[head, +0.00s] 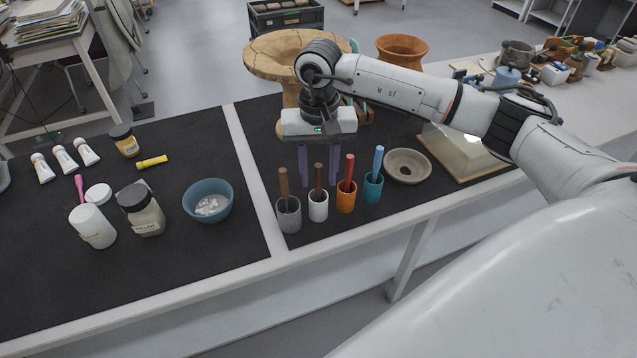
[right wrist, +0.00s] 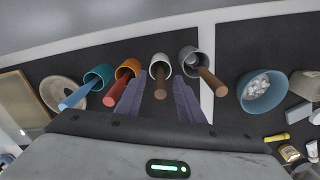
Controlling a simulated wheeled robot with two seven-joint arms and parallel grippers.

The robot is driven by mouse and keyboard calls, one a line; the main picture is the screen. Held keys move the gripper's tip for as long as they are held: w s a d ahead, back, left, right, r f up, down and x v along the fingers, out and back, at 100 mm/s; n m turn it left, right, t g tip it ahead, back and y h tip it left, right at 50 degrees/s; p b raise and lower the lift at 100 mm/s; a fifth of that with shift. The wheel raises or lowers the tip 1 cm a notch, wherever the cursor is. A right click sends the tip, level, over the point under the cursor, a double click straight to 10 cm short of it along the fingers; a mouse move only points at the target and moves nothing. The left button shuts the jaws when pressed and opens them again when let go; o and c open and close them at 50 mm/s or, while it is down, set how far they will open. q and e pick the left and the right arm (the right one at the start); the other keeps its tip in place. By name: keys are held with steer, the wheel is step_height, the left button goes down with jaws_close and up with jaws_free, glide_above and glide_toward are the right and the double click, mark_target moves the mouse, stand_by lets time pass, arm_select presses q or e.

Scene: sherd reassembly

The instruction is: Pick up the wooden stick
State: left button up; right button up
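Four cups stand in a row, each with one stick leaning in it. A lighter brown wooden stick (head: 283,183) is in the grey cup (head: 289,215), and a darker brown stick (head: 318,176) is in the white cup (head: 318,207). The lighter one also shows in the right wrist view (right wrist: 211,82), as does the darker one (right wrist: 160,84). My right gripper (head: 319,183) points down with its purple fingers apart and empty. In both views the darker stick appears between the fingers; whether they are level with it is unclear. My left gripper is not in view.
A red stick (head: 350,168) in an orange cup (head: 346,197) and a blue stick (head: 378,160) in a teal cup (head: 373,188) stand close by. A grey ring-shaped dish (head: 408,166) is to the right, a blue bowl (head: 208,201) to the left.

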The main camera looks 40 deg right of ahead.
steer(key=shift+f, duration=0.4)
jaws_close()
steer(key=shift+r, duration=0.15)
step_height(320, 180, up, 9)
steer(key=shift+r+b, duration=0.1)
steer(key=shift+b, duration=0.45)
steer(key=shift+r, duration=0.3)
steer(key=shift+a, duration=0.1)
